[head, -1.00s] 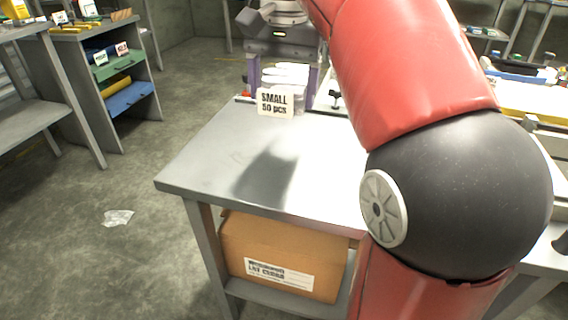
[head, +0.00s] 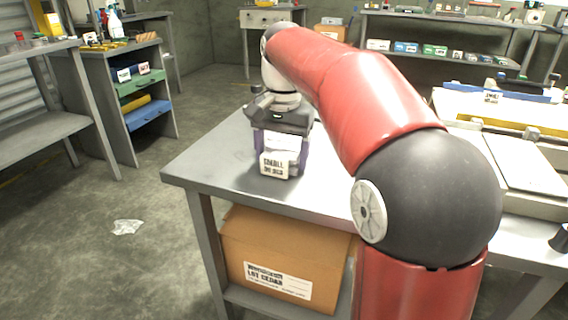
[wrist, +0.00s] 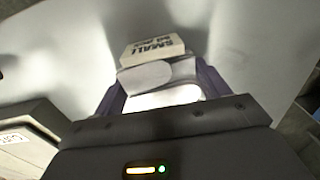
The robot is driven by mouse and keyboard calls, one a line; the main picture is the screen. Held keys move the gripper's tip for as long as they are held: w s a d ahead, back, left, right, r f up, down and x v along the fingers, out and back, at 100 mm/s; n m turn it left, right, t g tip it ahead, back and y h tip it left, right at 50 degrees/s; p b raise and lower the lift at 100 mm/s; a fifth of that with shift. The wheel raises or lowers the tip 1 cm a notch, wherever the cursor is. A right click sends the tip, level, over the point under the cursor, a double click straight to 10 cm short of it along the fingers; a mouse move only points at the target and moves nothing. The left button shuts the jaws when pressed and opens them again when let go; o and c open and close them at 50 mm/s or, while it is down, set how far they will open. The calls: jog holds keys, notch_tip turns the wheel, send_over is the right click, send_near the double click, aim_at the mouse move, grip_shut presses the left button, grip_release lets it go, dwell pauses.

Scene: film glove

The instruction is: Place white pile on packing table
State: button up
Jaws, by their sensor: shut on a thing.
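The white pile (head: 283,143) is a small stack of white, rounded pieces between the purple fingers of my gripper (head: 279,152). A white card reading "SMALL" (head: 273,166) is at its near side. In the wrist view the pile (wrist: 165,88) shows between the fingers, with the card (wrist: 153,48) at its far end. My gripper is shut on the pile and points down over the grey packing table (head: 218,165), near its far left part. The pile is low over the tabletop; whether its underside touches is hidden by the card and fingers.
A cardboard box (head: 285,250) stands on the shelf under the table. The tabletop left of and nearer than my gripper is clear. My red arm covers the table's right part. A shelf unit with drawers (head: 140,90) stands at left; crumpled plastic (head: 127,227) lies on the floor.

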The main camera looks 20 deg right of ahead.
jog(key=shift+f, duration=0.15)
jog(key=o, duration=1.1)
jog(key=shift+c, duration=0.2)
notch_tip(320, 180, up, 12)
jog(key=p, duration=0.3)
jog(key=shift+s+d+p, duration=0.15)
jog(key=shift+d+p, duration=0.05)
jog(key=shift+p, duration=0.15)
